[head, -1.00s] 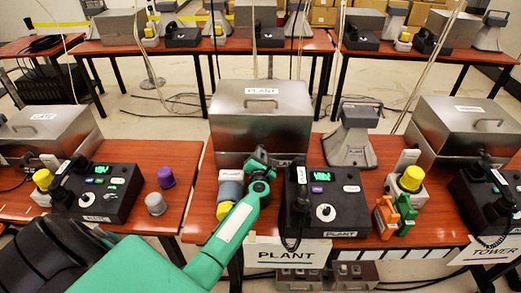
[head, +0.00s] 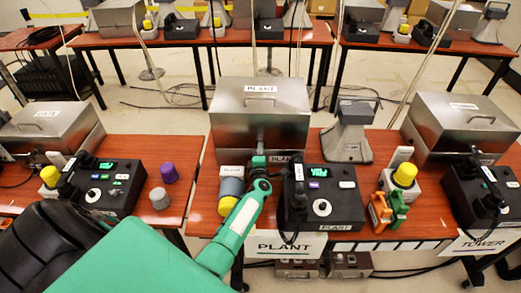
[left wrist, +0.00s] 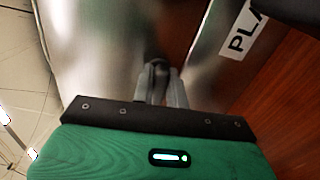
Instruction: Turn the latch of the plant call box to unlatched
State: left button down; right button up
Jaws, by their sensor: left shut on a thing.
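The plant call box (head: 262,112) is a silver metal box with a lid handle and a PLANT label, at the back of the middle table. Its lid is down. My left gripper (head: 260,150) is at the box's front face, right at the latch. In the left wrist view its grey fingers (left wrist: 162,92) are shut on the small dark latch (left wrist: 157,72) against the shiny metal. The fingers and arm hide most of the latch, so I cannot tell its exact angle. My right gripper is not in view.
The black PLANT phone console (head: 322,196) stands just right of my left arm. A grey-and-yellow cylinder (head: 230,190) stands close on its left. A grey horn speaker (head: 347,135) is right of the box.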

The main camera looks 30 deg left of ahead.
pick_arm(q)
jog(key=shift+f+m, duration=0.1)
jog(key=shift+m, duration=0.4)
jog(key=c, duration=1.4)
grip_release()
jog(key=v, duration=0.7)
jog(key=shift+s+b, duration=0.25)
jog(key=shift+b, duration=0.05)
jog(key=shift+d, duration=0.15)
